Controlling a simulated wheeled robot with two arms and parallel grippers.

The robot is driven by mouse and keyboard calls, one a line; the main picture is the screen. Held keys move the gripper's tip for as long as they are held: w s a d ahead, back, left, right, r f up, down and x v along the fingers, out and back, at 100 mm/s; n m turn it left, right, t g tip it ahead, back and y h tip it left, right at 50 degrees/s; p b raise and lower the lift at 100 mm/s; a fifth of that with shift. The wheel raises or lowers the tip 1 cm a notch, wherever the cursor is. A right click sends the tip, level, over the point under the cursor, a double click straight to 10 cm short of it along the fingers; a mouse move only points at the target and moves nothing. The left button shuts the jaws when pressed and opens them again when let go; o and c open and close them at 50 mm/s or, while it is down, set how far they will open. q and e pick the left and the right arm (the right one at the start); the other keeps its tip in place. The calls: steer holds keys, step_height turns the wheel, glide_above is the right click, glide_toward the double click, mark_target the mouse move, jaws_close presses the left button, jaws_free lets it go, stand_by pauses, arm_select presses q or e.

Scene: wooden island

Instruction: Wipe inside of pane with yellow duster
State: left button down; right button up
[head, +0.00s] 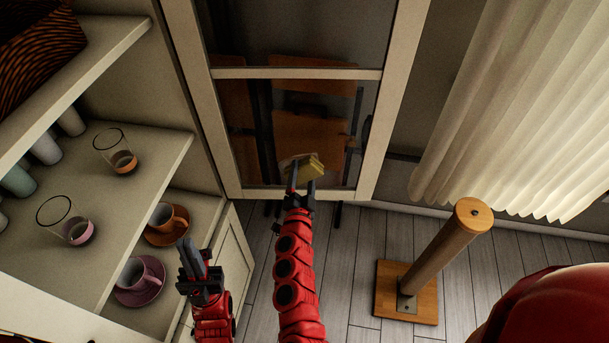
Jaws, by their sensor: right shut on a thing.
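The yellow duster (313,169) is a small block held between the fingers of my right gripper (301,187). It is at the lower part of the glass pane (335,110), in the pale-framed door. A pale patch beside the duster looks like its reflection, and I cannot tell for certain whether the duster touches the glass. My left gripper (190,258) is empty, its fingers close together, beside the shelves and near the cups.
Shelves (150,165) on the left hold glasses (120,160), an orange cup (167,220) and a pink cup (140,275) on saucers. A wooden post (440,255) stands on a square base at right. A cream curtain (530,100) hangs behind it. Floor between is clear.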

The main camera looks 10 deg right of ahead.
mark_target(278, 164)
steer(key=shift+a, duration=0.1)
steer(key=shift+w+a, duration=0.1)
steer(key=shift+a, duration=0.25)
steer(key=shift+a, duration=0.6)
steer(key=shift+w, duration=0.1)
steer(key=shift+w+a+r, duration=0.1)
steer(key=shift+w+a, duration=0.05)
steer(key=shift+a, duration=0.7)
steer(key=shift+w+a, duration=0.2)
steer(key=shift+a, duration=0.65)
steer(key=shift+w+a, duration=0.15)
steer(key=shift+a, duration=0.7)
